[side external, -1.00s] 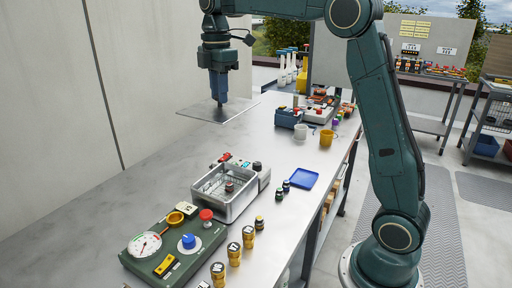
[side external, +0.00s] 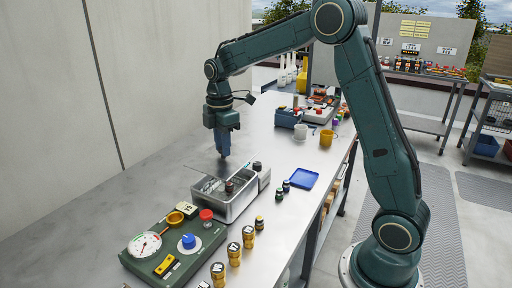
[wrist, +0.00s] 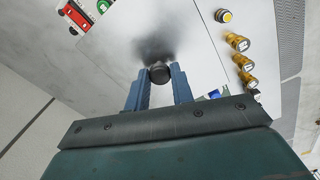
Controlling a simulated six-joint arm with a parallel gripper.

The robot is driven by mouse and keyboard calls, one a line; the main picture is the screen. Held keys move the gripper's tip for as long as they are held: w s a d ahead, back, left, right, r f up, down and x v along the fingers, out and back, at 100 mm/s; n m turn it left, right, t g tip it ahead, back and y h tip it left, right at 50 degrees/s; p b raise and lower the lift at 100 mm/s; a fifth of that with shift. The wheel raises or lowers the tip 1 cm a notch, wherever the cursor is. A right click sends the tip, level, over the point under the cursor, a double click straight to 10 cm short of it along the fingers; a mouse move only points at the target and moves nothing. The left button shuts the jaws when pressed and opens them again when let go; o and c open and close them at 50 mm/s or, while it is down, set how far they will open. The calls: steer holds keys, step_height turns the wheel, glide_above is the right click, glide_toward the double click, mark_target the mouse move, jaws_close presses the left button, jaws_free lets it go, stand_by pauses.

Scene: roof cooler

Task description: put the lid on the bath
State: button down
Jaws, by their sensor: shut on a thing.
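The bath (side external: 236,210) is an open rectangular metal tub on the bench, with a dark-topped item (side external: 229,186) showing inside. The lid (side external: 205,168) is a thin flat metal sheet that blends with the bench. My gripper (side external: 224,157) is above the far left part of the bath, shut on the lid's knob. In the wrist view the round dark knob (wrist: 160,73) sits between the blue fingertips, and the lid (wrist: 150,25) spreads out beneath. The lid overlaps the far left of the bath in the side view; I cannot tell whether it touches the rim. The bath is hidden in the wrist view.
A green control panel (side external: 170,262) with a gauge and knobs stands in front of the bath. Several yellow numbered jars (side external: 234,255) line the bench edge. Small dark jars (side external: 286,186) and a blue tray (side external: 304,179) are to the right.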

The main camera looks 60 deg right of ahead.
mark_target(224, 159)
steer(key=shift+f, duration=2.4)
steer(key=shift+f, duration=0.6)
steer(key=c, duration=1.2)
jaws_free()
steer(key=shift+r, duration=0.1)
step_height(224, 159, up, 13)
steer(key=shift+f, duration=0.1)
